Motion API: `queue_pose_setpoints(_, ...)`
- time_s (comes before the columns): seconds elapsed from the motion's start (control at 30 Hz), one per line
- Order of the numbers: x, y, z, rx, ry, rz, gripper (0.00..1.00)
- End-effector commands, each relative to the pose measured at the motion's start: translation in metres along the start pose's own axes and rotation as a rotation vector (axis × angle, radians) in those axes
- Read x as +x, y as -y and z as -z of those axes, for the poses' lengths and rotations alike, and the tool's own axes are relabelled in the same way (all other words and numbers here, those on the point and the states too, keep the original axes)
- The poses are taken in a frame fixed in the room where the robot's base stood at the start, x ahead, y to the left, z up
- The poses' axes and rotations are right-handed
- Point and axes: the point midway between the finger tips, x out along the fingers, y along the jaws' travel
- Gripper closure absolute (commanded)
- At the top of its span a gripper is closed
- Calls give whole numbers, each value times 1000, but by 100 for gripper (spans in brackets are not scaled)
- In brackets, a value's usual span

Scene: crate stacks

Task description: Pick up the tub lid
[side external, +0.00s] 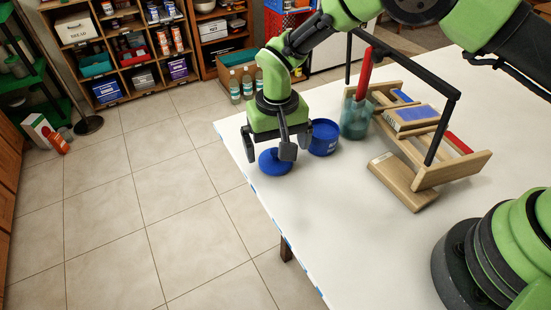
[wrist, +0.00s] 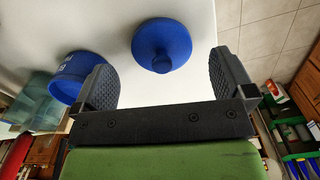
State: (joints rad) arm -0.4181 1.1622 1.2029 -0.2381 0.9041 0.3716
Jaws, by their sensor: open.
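The tub lid (side external: 275,162) is a round blue disc with a raised knob, lying on the white table near its left edge. It also shows in the wrist view (wrist: 162,44), beyond the fingertips and between their lines. The blue tub (side external: 323,138) stands open just right of the lid, and in the wrist view it (wrist: 66,80) is partly behind the left finger. My gripper (side external: 268,152) is open and empty, above the lid. In the wrist view my gripper (wrist: 162,80) has its two fingers wide apart, with nothing between them. I cannot tell the exact height above the lid.
A teal translucent container (side external: 356,118) with a red-handled tool stands right of the tub. A wooden carrier (side external: 452,172) with a black handle holds blocks, and a wooden block (side external: 402,187) lies before it. The table's left edge (side external: 243,166) is close to the lid. The front table area is clear.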

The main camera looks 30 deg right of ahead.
Motion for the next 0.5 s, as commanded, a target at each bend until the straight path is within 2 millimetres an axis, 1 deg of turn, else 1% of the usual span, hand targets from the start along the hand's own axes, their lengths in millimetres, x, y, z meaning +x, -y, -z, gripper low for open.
queue_pose_setpoints(0.03, 10, 1, -1, 0, 4, -2, 0)
queue_pose_setpoints(0.1, 21, 1, -2, 0, 3, -2, 0)
queue_pose_setpoints(0.2, 32, 1, -1, -1, 2, -1, 0)
queue_pose_setpoints(0.3, 37, 1, -1, -1, 0, 1, 0)
queue_pose_setpoints(0.5, 37, 1, -1, 0, 0, 1, 0)
